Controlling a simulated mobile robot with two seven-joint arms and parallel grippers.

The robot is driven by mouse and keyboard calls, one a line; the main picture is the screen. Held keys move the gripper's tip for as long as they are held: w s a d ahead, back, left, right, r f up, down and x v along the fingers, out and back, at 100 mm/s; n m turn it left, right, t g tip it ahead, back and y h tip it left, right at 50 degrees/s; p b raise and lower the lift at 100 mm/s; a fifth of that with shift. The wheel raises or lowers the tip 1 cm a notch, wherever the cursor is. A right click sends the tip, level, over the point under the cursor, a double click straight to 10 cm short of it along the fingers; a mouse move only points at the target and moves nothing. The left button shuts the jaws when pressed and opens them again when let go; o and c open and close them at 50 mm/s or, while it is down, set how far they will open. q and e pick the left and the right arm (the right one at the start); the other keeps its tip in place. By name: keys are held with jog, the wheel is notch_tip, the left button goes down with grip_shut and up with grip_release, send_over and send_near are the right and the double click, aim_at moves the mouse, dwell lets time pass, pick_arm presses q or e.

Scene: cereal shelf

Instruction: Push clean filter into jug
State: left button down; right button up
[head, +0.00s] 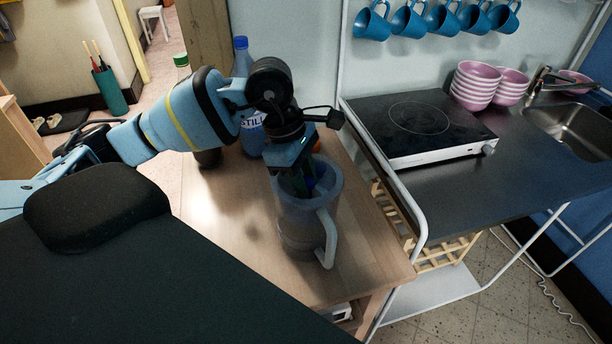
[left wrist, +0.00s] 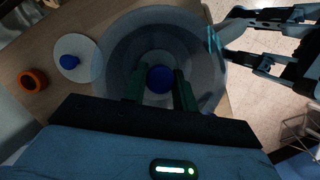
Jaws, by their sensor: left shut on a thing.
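The clear grey jug (head: 297,232) stands upright on the wooden table, its handle toward the lower right. My left gripper (head: 303,182) points down into the jug's mouth. In the left wrist view its two dark green fingers (left wrist: 160,90) are closed on the clean filter (left wrist: 161,78), whose round blue top shows between them. The jug's round rim (left wrist: 112,50) surrounds the fingers there. How deep the filter sits is hidden by the gripper and the cloudy wall. My right gripper (left wrist: 236,38) shows at the upper right of the wrist view, fingers apart, near the rim.
A blue-capped water bottle (head: 250,135) stands behind the jug, and an orange-lidded item (left wrist: 33,81) is close by. A metal counter with a hob (head: 415,122) adjoins on the right. The table's front left (head: 225,235) is clear.

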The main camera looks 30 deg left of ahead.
pick_arm(q)
jog(key=shift+f, duration=0.35)
jog(key=c, duration=1)
grip_release()
jog(key=shift+c, duration=0.2)
jog(key=v, duration=0.8)
jog(key=shift+b, duration=0.3)
jog(key=shift+f, duration=0.1)
